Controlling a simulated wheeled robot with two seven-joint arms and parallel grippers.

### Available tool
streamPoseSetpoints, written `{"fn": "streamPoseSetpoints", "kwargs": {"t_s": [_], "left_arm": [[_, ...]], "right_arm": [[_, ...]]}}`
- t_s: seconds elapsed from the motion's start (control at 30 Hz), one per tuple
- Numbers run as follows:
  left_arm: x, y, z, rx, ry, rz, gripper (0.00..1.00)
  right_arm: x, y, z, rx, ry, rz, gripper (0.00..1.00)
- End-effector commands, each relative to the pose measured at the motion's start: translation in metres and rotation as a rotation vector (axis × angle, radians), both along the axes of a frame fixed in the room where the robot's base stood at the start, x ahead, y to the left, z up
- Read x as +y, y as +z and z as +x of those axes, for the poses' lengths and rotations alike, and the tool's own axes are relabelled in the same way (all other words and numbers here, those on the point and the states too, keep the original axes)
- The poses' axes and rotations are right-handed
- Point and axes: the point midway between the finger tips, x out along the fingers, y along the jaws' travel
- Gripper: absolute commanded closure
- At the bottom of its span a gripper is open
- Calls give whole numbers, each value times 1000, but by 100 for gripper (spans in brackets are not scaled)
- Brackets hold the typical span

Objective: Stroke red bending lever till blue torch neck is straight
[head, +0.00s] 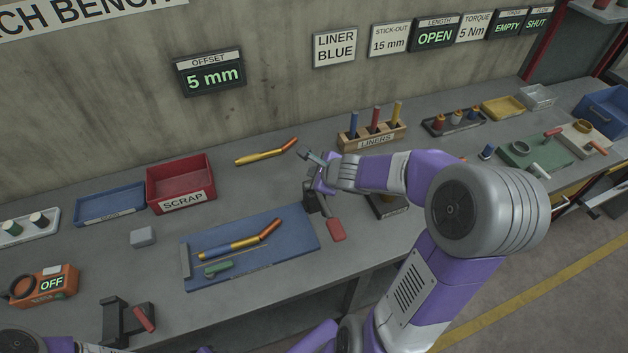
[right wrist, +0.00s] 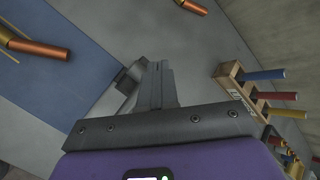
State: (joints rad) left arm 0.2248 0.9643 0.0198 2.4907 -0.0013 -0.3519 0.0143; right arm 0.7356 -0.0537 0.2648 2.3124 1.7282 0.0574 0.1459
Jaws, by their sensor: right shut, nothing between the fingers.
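A lever with a red handle (head: 336,231) sits on a dark fixture just right of the mat. My right gripper (head: 308,158) is above and behind that fixture. Its fingers (right wrist: 155,68) are shut and empty, and the red handle is apart from them.
A second yellow-orange torch neck (head: 266,153) lies at the back. The liners rack (head: 372,138) stands right of my right gripper. A red scrap bin (head: 181,182) and blue tray (head: 110,203) stand left. A dark vise-like fixture (head: 113,318) stands at the front left.

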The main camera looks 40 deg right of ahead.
Motion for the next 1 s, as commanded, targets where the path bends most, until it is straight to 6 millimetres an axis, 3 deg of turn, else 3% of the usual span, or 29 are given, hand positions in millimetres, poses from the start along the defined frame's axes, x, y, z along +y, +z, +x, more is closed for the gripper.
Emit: {"fn": "streamPoseSetpoints", "kwargs": {"t_s": [1.0], "left_arm": [[0,-9,0,0,0,0,57]], "right_arm": [[0,-8,0,0,1,-1,100]]}}
